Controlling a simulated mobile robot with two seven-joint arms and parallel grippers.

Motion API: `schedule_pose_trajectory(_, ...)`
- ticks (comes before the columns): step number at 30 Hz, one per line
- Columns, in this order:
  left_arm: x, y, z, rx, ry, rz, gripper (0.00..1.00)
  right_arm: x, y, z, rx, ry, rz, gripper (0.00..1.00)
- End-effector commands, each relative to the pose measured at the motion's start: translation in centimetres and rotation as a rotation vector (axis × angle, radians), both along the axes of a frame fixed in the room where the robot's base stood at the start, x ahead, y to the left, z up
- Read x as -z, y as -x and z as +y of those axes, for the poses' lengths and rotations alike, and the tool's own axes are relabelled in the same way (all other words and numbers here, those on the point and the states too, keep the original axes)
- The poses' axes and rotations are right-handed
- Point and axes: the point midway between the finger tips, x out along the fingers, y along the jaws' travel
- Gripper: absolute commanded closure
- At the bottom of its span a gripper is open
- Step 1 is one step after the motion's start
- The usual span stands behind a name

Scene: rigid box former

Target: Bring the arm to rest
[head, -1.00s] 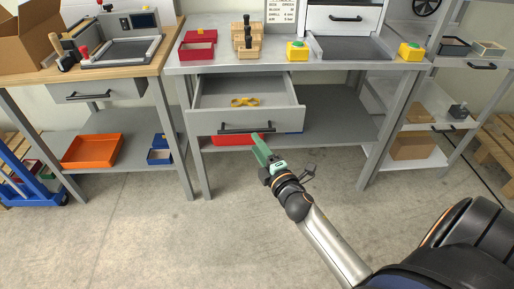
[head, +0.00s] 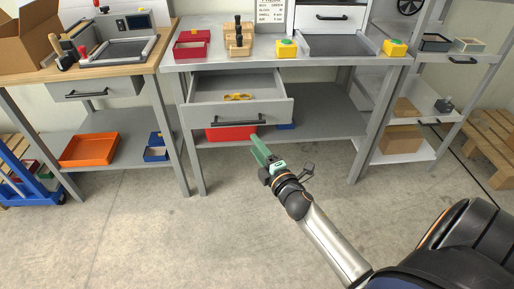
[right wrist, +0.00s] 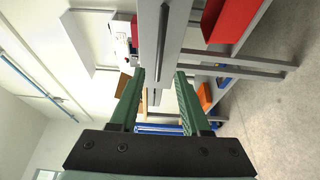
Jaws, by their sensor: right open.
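My right gripper (head: 262,152) has green fingers and shows in the middle of the head view, in front of and below the open drawer (head: 238,115). In the right wrist view its two fingers (right wrist: 160,90) stand apart with nothing between them. The right arm reaches up from the lower right of the head view, over the floor. The gripper appears apart from the drawer. My left gripper is in neither view.
The pulled-out drawer holds a yellow object (head: 238,97). A red bin (head: 230,133) sits on the shelf below. An orange tray (head: 88,150) lies on the left bench's shelf. The floor (head: 150,240) in front is clear.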

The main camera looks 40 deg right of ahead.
Motion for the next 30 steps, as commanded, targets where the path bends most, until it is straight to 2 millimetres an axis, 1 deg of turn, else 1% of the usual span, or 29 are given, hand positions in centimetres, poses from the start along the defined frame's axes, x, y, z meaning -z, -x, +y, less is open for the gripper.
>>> schedule_pose_trajectory(9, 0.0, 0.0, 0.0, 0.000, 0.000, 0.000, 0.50, 0.2, 0.1, 0.1, 0.000, -0.008, 0.003, 0.53)
schedule_pose_trajectory(11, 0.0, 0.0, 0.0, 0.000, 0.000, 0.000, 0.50, 0.8, 0.5, 0.5, -0.001, -0.050, 0.018, 0.53)
schedule_pose_trajectory(13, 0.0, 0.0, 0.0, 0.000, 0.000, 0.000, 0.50, 2.4, 1.7, 1.7, -0.005, -0.160, 0.053, 0.53)
schedule_pose_trajectory(14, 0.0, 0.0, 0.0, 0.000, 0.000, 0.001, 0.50, 3.4, 2.5, 2.4, -0.004, -0.230, 0.078, 0.53)
schedule_pose_trajectory(17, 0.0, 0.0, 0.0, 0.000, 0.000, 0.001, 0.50, 7.4, 6.1, 5.7, 0.012, -0.534, 0.193, 0.53)
schedule_pose_trajectory(18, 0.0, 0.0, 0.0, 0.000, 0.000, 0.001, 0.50, 9.1, 7.9, 7.4, 0.027, -0.673, 0.252, 0.53)
schedule_pose_trajectory(20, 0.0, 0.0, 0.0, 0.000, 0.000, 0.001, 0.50, 11.5, 10.9, 10.2, 0.060, -0.877, 0.350, 0.53)
schedule_pose_trajectory(21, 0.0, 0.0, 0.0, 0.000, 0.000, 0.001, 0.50, 12.8, 12.9, 12.0, 0.088, -1.007, 0.416, 0.53)
schedule_pose_trajectory(23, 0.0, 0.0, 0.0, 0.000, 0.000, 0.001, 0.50, 14.5, 16.2, 14.8, 0.139, -1.192, 0.518, 0.53)
schedule_pose_trajectory(24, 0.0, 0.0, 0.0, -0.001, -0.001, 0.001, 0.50, 15.4, 18.4, 16.8, 0.177, -1.311, 0.590, 0.53)
schedule_pose_trajectory(26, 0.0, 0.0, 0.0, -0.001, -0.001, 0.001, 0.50, 16.3, 21.8, 19.7, 0.244, -1.479, 0.698, 0.53)
schedule_pose_trajectory(27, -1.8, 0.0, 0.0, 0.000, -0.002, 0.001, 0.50, 14.7, 22.6, 20.2, 0.267, -1.527, 0.720, 0.53)
schedule_pose_trajectory(28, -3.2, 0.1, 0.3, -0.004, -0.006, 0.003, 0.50, 13.2, 22.3, 19.7, 0.267, -1.513, 0.705, 0.53)
schedule_pose_trajectory(30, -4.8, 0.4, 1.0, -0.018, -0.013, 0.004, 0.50, 11.4, 22.3, 19.2, 0.273, -1.510, 0.693, 0.53)
